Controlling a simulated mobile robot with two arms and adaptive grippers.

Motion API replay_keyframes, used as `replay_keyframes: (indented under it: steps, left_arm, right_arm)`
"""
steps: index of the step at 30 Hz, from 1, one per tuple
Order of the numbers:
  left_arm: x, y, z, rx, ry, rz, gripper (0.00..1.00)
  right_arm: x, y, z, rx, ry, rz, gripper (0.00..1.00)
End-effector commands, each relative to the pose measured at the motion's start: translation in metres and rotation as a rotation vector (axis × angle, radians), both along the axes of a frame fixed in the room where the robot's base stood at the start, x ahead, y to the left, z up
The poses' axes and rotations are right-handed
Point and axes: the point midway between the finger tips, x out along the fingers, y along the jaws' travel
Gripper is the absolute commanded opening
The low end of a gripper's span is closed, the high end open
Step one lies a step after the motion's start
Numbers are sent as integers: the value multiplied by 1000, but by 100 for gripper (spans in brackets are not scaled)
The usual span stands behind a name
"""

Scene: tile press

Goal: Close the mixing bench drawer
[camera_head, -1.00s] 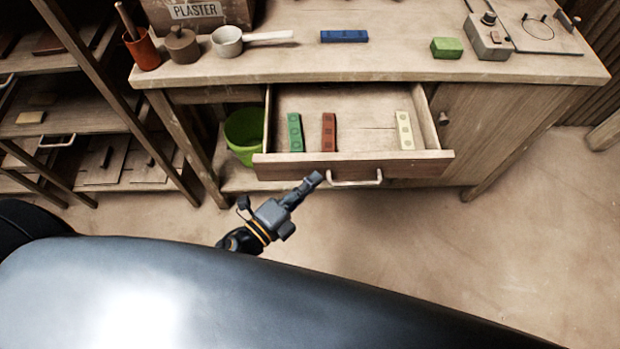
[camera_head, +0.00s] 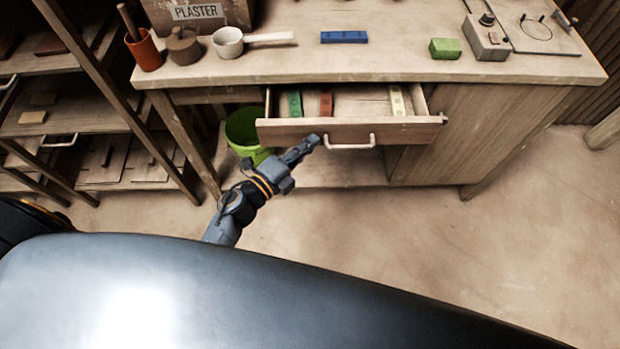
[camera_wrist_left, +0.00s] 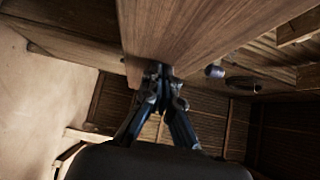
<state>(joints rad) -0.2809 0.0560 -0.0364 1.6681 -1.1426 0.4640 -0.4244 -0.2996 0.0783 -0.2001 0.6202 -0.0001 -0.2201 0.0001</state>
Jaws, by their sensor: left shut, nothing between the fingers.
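The mixing bench drawer (camera_head: 285,133) is partly open, its front sticking out from below the bench top (camera_head: 390,70). A pale handle (camera_head: 350,145) sits on the drawer front. A green, a red-brown and a cream strip lie inside, partly hidden by the front. My left gripper (camera_head: 312,141) is shut and empty, its tip at the drawer front just left of the handle. In the left wrist view the shut fingertips (camera_wrist_left: 160,72) meet the edge of the wooden drawer front (camera_wrist_left: 190,35); contact looks likely. My right gripper is not in view.
A green bucket (camera_head: 243,130) stands under the bench, left of the drawer. A blue block (camera_head: 344,37), a green block (camera_head: 446,48), a pot and a grey box stand on top. A shelf rack (camera_head: 75,130) is at left. The floor at right is clear.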

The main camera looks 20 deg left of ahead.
Motion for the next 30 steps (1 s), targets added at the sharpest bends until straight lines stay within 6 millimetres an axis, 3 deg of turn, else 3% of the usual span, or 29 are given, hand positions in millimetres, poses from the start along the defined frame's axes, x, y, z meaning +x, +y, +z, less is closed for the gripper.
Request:
replay_keyframes:
  steps: [6, 15, 21, 30]
  left_arm:
    - [59, 19, -1, 5, -4, -1, 0]
    - [119, 39, -2, 2, -2, -1, 0]
    - [141, 46, -1, 0, -1, 0, 0]
    - [152, 49, 1, 0, -1, 2, 0]
  right_arm:
    - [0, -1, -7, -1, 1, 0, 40]
    - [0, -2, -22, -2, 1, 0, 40]
    - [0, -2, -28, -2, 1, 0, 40]
    - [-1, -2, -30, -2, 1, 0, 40]
